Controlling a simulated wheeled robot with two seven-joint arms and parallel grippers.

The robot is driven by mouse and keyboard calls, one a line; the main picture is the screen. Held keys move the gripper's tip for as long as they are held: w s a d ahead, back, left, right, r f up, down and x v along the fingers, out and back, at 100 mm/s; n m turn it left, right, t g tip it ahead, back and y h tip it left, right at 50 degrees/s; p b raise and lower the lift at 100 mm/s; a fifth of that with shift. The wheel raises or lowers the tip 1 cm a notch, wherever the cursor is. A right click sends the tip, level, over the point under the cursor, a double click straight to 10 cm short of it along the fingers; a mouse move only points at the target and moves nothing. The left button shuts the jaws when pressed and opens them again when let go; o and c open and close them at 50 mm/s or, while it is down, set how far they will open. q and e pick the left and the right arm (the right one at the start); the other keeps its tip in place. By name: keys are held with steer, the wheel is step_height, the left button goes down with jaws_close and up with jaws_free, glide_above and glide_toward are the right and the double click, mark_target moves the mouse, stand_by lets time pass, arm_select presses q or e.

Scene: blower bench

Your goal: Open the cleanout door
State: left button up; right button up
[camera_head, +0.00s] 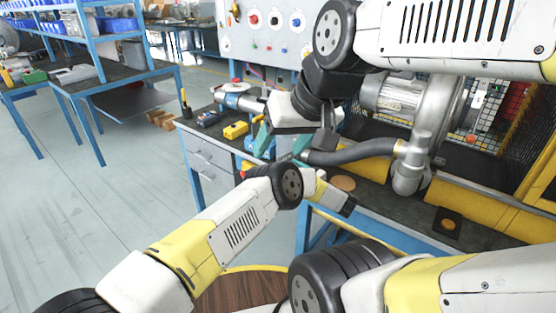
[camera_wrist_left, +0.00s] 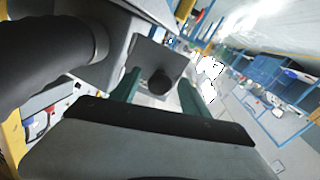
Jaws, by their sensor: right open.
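The blower (camera_head: 428,115) is a grey metal housing with a motor, standing on the bench at the right. I cannot clearly make out its cleanout door in the head view. My right gripper (camera_head: 281,147) reaches over the bench from the upper right, its teal fingers apart and seemingly empty. My left arm comes up from the lower left; its fingertips are not clear in the head view. In the left wrist view my left gripper (camera_wrist_left: 158,92) has its teal fingers apart. A grey plate (camera_wrist_left: 152,56) with a dark round knob (camera_wrist_left: 160,82) shows between or beyond them, with gaps beside the knob.
A dark hose (camera_head: 355,153) runs from the blower leftward across the bench. A yellow box (camera_head: 236,130) and small tools lie at the bench's left end. A control panel (camera_head: 270,30) stands behind. Yellow-framed mesh (camera_head: 540,130) bounds the right.

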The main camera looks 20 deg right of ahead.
arm_select(q)
steer(key=v, duration=0.7)
steer(key=shift+s+d, duration=0.2)
steer(key=shift+s, duration=0.15)
